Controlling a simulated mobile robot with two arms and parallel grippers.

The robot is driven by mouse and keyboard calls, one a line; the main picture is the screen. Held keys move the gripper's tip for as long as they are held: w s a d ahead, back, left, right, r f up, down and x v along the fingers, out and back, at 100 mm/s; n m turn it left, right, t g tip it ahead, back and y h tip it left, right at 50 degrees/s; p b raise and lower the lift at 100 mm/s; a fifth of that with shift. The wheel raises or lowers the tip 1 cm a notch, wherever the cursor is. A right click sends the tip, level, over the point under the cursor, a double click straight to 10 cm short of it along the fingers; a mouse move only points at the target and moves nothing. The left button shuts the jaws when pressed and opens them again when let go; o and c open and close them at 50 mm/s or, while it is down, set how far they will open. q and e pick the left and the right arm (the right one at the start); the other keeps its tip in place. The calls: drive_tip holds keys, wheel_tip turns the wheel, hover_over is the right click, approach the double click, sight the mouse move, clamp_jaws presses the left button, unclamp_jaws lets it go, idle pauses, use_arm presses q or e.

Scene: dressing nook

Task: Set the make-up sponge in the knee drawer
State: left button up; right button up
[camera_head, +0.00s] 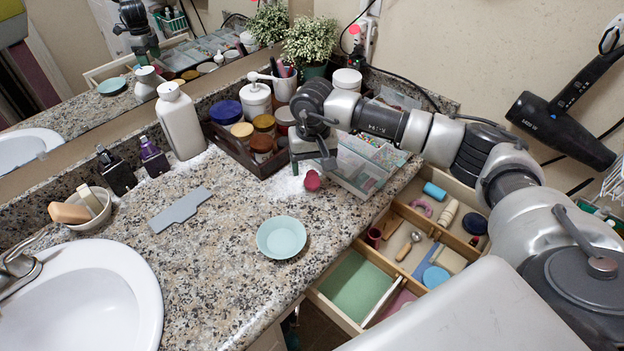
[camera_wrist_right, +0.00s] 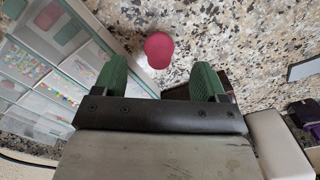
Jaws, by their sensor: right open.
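The make-up sponge (camera_head: 312,181), a small dark-pink rounded piece, lies on the speckled counter beside the clear organiser. My right gripper (camera_head: 311,163) is just above and behind it, pointing down. In the right wrist view, the sponge (camera_wrist_right: 159,50) lies beyond the two green fingertips (camera_wrist_right: 160,78), between their lines. The fingers are apart with nothing between them. The open drawer (camera_head: 336,311) below the counter edge has wooden dividers and an empty-looking green-lined compartment at the front left. My left gripper is not in view.
A pale green dish (camera_head: 281,237) sits on the counter between the sponge and the front edge. A clear organiser (camera_head: 362,165) and a dark crate of jars (camera_head: 249,157) flank my gripper. Other drawer compartments hold several small items, including a blue disc (camera_head: 436,277).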

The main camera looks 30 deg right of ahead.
sight(312, 172)
drive_tip(key=f, duration=0.5)
drive_tip(key=shift+w, duration=0.2)
drive_tip(key=c, duration=1.1)
drive_tip(key=shift+r, duration=0.1)
